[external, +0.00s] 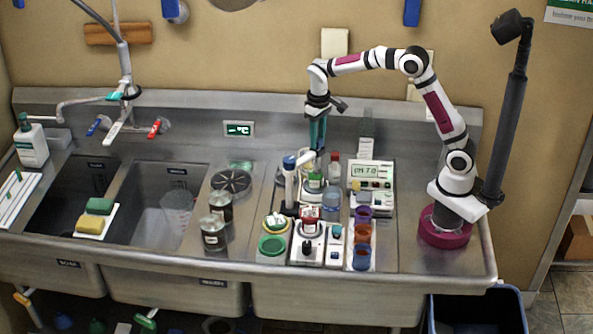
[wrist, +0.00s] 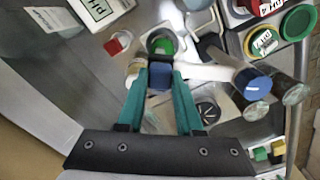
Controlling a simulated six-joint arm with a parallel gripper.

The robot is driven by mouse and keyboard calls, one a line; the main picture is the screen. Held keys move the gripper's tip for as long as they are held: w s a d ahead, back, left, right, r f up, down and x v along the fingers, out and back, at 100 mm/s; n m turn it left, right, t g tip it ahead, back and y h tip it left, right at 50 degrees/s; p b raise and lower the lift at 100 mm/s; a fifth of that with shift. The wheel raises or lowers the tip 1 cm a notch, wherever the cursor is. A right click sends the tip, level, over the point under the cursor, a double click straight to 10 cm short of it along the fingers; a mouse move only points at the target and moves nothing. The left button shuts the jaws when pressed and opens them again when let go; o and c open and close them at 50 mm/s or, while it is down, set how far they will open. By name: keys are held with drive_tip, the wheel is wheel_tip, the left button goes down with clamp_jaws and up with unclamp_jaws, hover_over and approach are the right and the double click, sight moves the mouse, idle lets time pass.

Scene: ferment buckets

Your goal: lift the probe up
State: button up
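The probe shows in the wrist view as a blue cap (wrist: 160,78) between the two teal fingers of my gripper (wrist: 161,70). The cap fills the gap, and both fingers look flush against its sides. In the external view my gripper (external: 317,148) points straight down at the inner end of a white holder arm (external: 306,158). That arm reaches from a post with a blue top (external: 290,162). The holder arm also shows in the wrist view (wrist: 207,73), beside the probe. The lower part of the probe is hidden. A green-capped bottle (external: 315,181) stands below.
A pH meter (external: 371,175) stands right of my gripper. A red-capped bottle (external: 334,167) is close behind. Orange, purple and blue cups (external: 362,234) and a stirrer (external: 307,247) stand in front. Two sink basins (external: 168,205) lie to the left. The space above is clear.

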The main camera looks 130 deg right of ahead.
clamp_jaws()
idle(1.0)
